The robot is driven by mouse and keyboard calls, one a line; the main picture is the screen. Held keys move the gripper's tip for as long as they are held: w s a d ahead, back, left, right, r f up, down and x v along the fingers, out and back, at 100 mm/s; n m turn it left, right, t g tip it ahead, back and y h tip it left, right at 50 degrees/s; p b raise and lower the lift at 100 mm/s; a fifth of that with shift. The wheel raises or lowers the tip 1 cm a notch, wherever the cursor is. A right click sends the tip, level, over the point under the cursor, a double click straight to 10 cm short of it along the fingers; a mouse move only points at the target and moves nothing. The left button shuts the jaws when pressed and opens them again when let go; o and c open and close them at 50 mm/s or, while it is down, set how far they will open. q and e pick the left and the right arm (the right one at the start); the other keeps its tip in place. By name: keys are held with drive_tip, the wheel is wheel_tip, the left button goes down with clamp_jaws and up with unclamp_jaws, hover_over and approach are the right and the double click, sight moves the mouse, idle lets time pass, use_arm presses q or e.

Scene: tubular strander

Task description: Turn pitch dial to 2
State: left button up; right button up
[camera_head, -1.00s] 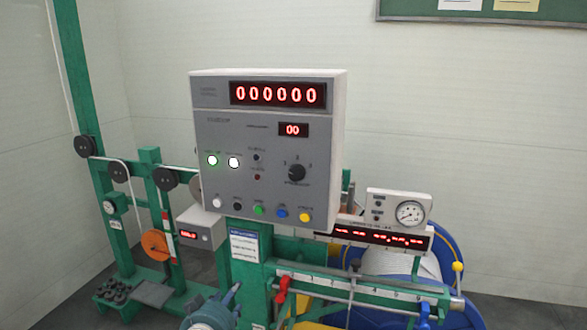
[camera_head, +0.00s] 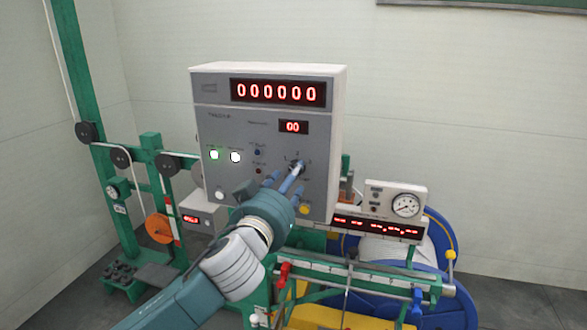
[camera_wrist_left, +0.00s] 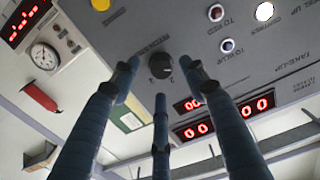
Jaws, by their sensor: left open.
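The pitch dial (camera_head: 297,166) is a round black knob on the right part of the grey control panel (camera_head: 225,125). Small marks 1, 2 and 3 stand around its upper side in the head view. The dial also shows in the left wrist view (camera_wrist_left: 161,65), where the panel looks upside down. My left gripper (camera_head: 284,180) is open in front of the dial. In the left wrist view its blue fingers (camera_wrist_left: 160,80) stand spread around the dial, with visible gaps. I cannot tell the dial's setting or the fingers' depth from the panel. My right gripper is not in view.
The panel's display (camera_head: 278,93) reads 000000 and a smaller one (camera_head: 293,127) reads 00. A yellow button (camera_head: 305,208) sits below the dial. A gauge box (camera_head: 397,199) and a green ruled rail (camera_head: 360,275) lie right of my arm.

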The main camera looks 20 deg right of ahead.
use_arm(q)
drive_tip(key=shift+p+x, duration=0.35)
drive_tip(key=shift+x, duration=1.25)
drive_tip(key=shift+c, duration=0.6)
drive_tip(key=shift+f, duration=0.1)
clamp_jaws()
